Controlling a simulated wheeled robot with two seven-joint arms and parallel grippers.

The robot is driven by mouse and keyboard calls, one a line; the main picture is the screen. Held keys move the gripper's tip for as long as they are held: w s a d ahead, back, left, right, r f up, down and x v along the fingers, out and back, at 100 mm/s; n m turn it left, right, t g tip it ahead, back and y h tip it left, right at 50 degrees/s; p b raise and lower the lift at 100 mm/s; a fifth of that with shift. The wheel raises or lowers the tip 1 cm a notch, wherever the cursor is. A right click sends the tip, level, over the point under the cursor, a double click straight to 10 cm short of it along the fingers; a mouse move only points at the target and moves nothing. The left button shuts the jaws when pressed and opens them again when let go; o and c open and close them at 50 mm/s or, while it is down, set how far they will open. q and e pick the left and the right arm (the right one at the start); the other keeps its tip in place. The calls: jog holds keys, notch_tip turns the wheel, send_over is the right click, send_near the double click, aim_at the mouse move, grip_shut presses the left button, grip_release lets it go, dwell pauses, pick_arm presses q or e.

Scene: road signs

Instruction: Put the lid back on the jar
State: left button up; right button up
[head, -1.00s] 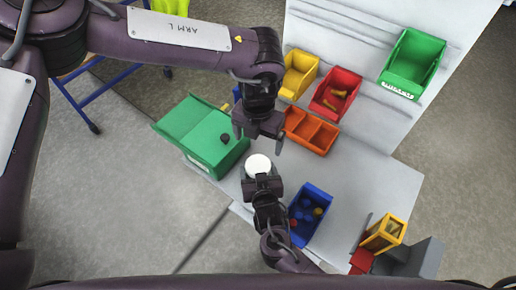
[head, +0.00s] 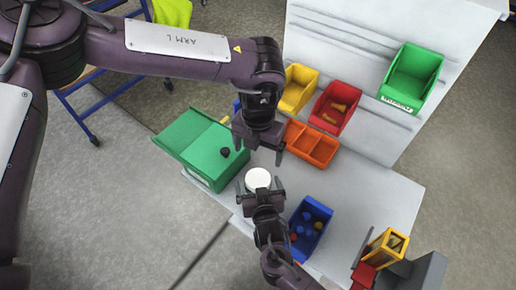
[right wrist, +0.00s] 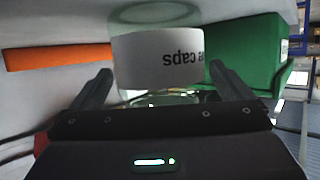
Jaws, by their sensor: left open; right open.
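A jar with a round white top (head: 258,179) stands on the grey bench in front of the green box. I cannot tell whether this white disc is the lid. In the right wrist view the jar (right wrist: 160,62) appears upside down, with clear glass and a white label ending in "caps". My right gripper (head: 261,188) is open, its fingers (right wrist: 160,78) on either side of the jar; contact is not clear. My left gripper (head: 258,142) is open and empty, just above the jar in the head view. No separate lid can be made out.
A green box (head: 205,150) with a small dark item (head: 225,152) is left of the jar. A blue bin (head: 311,222) stands close to the right. Orange (head: 312,143), red (head: 335,107) and yellow (head: 299,88) bins are behind. Bare bench (head: 370,195) lies to the right.

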jog(key=b+v, duration=0.1)
jog(key=v, duration=0.6)
jog(key=shift+s, duration=0.15)
dwell(0.3)
